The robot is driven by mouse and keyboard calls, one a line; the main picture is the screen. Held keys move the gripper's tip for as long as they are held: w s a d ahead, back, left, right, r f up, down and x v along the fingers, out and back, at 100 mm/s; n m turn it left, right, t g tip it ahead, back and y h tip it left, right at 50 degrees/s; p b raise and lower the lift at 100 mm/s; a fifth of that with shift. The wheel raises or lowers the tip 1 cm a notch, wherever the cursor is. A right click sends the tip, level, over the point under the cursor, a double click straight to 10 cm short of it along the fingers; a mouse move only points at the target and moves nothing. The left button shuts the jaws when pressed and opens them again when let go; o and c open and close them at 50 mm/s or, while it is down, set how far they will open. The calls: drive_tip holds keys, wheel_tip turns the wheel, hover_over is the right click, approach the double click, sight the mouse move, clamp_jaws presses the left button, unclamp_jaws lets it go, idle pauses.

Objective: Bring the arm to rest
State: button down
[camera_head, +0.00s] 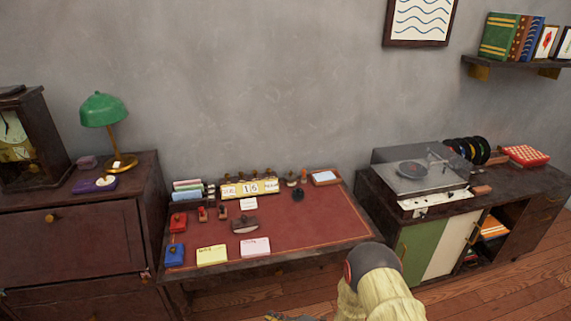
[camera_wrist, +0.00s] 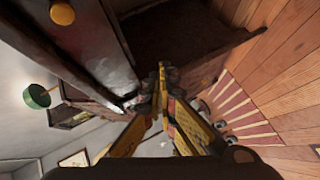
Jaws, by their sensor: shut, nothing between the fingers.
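My gripper (camera_wrist: 162,88) shows in the wrist view with its yellow and dark fingers brought together and nothing between them. It points past the dark wooden furniture, with the floor on the right of that view. In the head view part of my arm, with a pale sleeve and a dark rounded joint, is at the bottom centre right. Only a small piece of my gripper (camera_head: 285,317) shows at the bottom edge there, in front of and below the desk (camera_head: 330,230). It touches nothing that I can see.
A green lamp (camera_head: 103,112) stands on the dark cabinet (camera_head: 75,240) at left. A record player (camera_head: 420,172) sits on the sideboard (camera_head: 500,195) at right. Stamps, cards and a calendar (camera_head: 250,188) are on the desk. Wooden floor (camera_head: 500,285) is clear at lower right.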

drive_tip(key=s+d+f+m+g+h, duration=0.25)
drive_tip(key=d+f+m+h, duration=0.45)
drive_tip(key=d, duration=0.4)
drive_tip(key=s+d+r+m+g+h, duration=0.25)
drive_tip(key=d+r+m, duration=0.2)
drive_tip(key=r, duration=0.25)
drive_tip(key=s+d+r+m+g+h, duration=0.1)
drive_tip(key=d+r+m+h, duration=0.25)
drive_tip(key=d+r, duration=0.25)
drive_tip(key=s+r+m+t+p, duration=0.1)
drive_tip(key=s+r+m, duration=0.2)
drive_tip(key=s+r, duration=0.4)
drive_tip(key=s+d+r+m+t, duration=0.1)
drive_tip(key=s+r+m, duration=0.3)
drive_tip(key=r, duration=1.6)
drive_tip(key=s+r+m+t+y+p, duration=0.1)
drive_tip(key=s+r+m, duration=0.2)
drive_tip(key=s+r, duration=0.7)
wheel_tip(320, 180, up, 4)
drive_tip(key=shift+d+r+p, duration=0.25)
drive_tip(key=shift+d+p, duration=0.1)
drive_tip(key=shift+d, duration=0.05)
drive_tip(key=shift+s, duration=0.1)
